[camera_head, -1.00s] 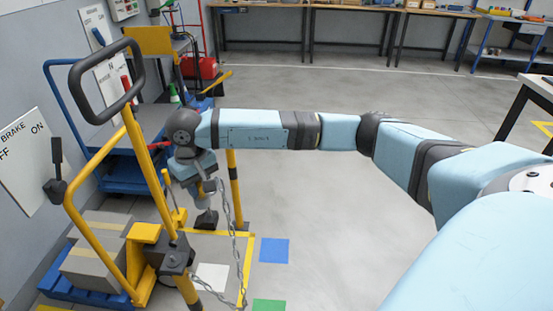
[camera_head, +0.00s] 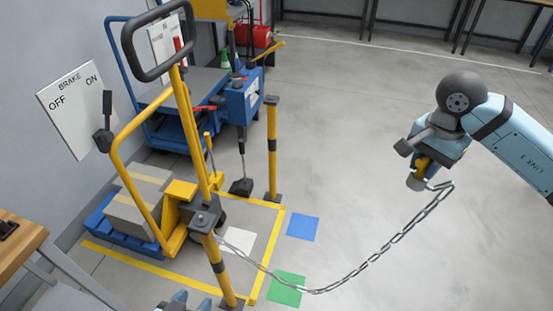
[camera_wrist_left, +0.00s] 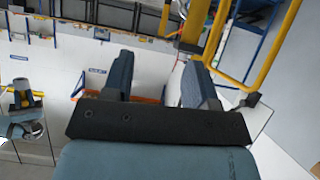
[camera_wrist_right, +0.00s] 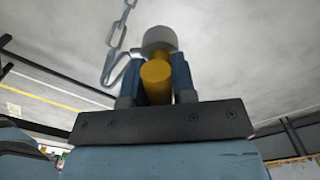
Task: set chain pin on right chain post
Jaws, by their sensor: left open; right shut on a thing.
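My right gripper (camera_head: 424,168) is shut on the chain pin (camera_head: 421,179), which has a yellow grip and a grey end. In the right wrist view, the pin (camera_wrist_right: 157,75) sits between the fingers. A grey chain (camera_head: 378,270) hangs from the pin in a sag to the near yellow-black post (camera_head: 218,265). The far yellow-black post (camera_head: 272,150), further right in the picture, stands apart, well left of my right gripper. Its top shows no pin. My left gripper (camera_head: 180,302) is at the bottom edge; in its wrist view (camera_wrist_left: 150,75) the fingers are apart and empty.
A yellow-framed lift (camera_head: 180,130) with boxes (camera_head: 140,205) stands left, before a blue trolley (camera_head: 200,95). A brake board (camera_head: 75,105) is on the wall. Blue (camera_head: 303,227) and green (camera_head: 287,288) squares mark the floor. Floor between far post and right gripper is clear.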

